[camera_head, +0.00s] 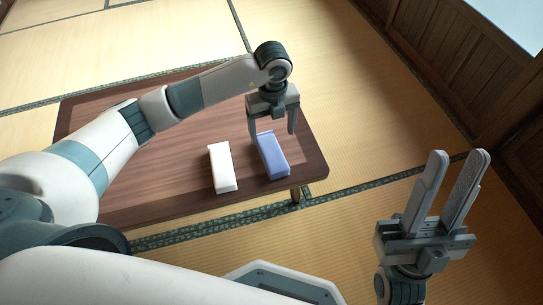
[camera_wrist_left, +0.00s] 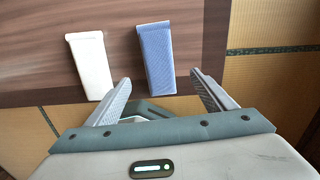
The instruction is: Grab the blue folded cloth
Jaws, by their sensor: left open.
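The blue folded cloth (camera_head: 271,156) lies flat on the brown wooden table near its right end. It also shows in the left wrist view (camera_wrist_left: 157,58), with its near end between the open fingers in the picture. My left gripper (camera_head: 273,137) is open above the cloth's far part in the head view; in the left wrist view its fingers (camera_wrist_left: 164,90) spread to either side of the cloth's near end. Whether the fingers touch the cloth is not clear. My right gripper (camera_head: 460,165) is open and empty, off the table to the right, fingers pointing up in the picture.
A white folded cloth (camera_head: 222,167) lies just left of the blue one, with a narrow gap between; it also shows in the left wrist view (camera_wrist_left: 90,62). The table (camera_head: 180,195) is otherwise bare. Tatami floor (camera_head: 340,80) surrounds it. A wooden wall (camera_head: 450,60) stands at right.

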